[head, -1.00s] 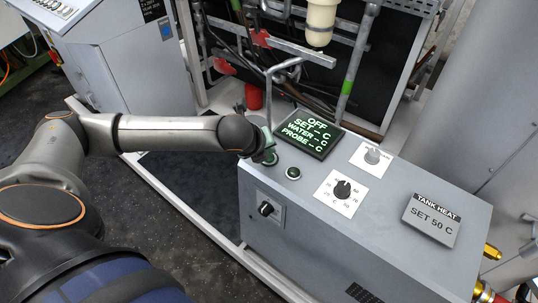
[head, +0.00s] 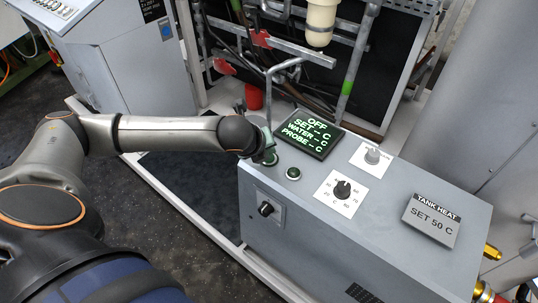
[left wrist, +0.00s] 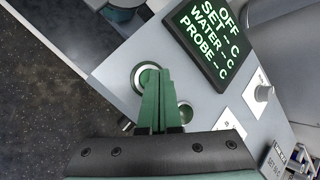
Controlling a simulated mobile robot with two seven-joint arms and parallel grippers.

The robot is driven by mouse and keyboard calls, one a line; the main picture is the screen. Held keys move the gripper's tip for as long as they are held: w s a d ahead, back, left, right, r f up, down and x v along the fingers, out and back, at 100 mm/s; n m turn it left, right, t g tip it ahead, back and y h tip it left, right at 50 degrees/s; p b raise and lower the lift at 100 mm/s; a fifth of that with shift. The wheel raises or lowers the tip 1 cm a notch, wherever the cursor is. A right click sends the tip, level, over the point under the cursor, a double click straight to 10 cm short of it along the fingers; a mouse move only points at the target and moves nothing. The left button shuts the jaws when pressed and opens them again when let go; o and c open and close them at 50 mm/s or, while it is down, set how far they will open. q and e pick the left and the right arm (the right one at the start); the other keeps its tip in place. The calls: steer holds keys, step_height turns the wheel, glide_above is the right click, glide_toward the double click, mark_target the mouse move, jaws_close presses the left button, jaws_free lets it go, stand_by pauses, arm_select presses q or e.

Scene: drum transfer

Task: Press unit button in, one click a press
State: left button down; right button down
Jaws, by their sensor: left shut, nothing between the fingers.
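The grey heating unit (head: 370,230) stands at the right of centre. Its dark display (head: 311,134) reads OFF, SET, WATER and PROBE with dashes, and it also shows in the left wrist view (left wrist: 209,40). My left gripper (head: 270,157) is shut and empty at the unit's top left corner. In the left wrist view its green fingers (left wrist: 153,78) overlap a silver-ringed round button (left wrist: 139,77) and partly hide it. I cannot tell whether the tips touch it. A second round button (head: 293,173) sits beside it, partly behind the fingers in the wrist view (left wrist: 185,109). My right gripper is not in view.
A dial knob (head: 343,190) and a smaller knob (head: 372,156) sit on the unit's top. A sign (head: 432,219) reads TANK HEAT, SET 50 C. Pipes (head: 350,60) stand behind the unit.

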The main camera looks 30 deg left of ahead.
arm_select(q)
steer(key=shift+f, duration=0.1)
stand_by(0.5)
steer(key=shift+f, duration=0.35)
steer(key=shift+r+p, duration=0.45)
steer(key=shift+p, duration=0.65)
